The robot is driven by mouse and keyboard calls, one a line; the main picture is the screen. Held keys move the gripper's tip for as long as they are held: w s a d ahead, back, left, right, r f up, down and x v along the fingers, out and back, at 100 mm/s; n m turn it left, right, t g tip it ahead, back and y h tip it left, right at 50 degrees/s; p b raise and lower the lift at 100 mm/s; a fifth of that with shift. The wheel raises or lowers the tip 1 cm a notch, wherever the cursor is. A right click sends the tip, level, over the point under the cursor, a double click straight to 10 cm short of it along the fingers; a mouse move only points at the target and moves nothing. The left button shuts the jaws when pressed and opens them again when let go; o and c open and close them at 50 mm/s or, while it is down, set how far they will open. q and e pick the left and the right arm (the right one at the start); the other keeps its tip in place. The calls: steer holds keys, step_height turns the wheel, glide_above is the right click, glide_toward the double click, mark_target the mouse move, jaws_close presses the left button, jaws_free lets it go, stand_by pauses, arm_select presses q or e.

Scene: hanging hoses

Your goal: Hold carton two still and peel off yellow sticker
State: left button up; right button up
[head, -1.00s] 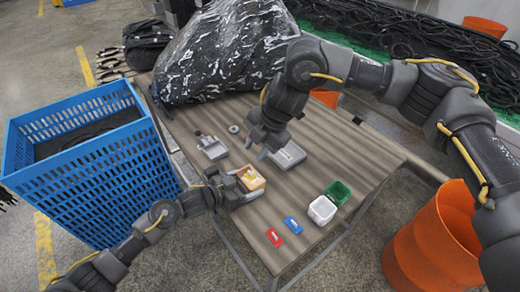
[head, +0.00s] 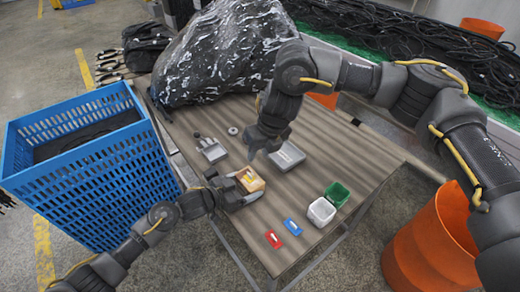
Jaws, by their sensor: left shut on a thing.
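A small tan carton (head: 251,178) with a yellowish patch on top stands on the table left of its middle. I cannot read a number on it, and the sticker's edges are too small to make out. My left gripper (head: 234,188) is shut on the carton from its left side; its fingers partly hide the carton's near left part. My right gripper (head: 261,153) hangs pointing down just beyond the carton, apart from it, near the grey tray. Its fingers are too small and dark to tell whether they are open.
A grey tray (head: 287,156), a grey fixture (head: 212,149) and a ring (head: 233,131) lie further back. A blue crate (head: 95,170) stands left.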

mark_target(249, 176)
steer(key=x, duration=1.1)
steer(key=shift+a+f, duration=0.1)
steer(key=shift+f, duration=0.1)
jaws_close()
stand_by(0.8)
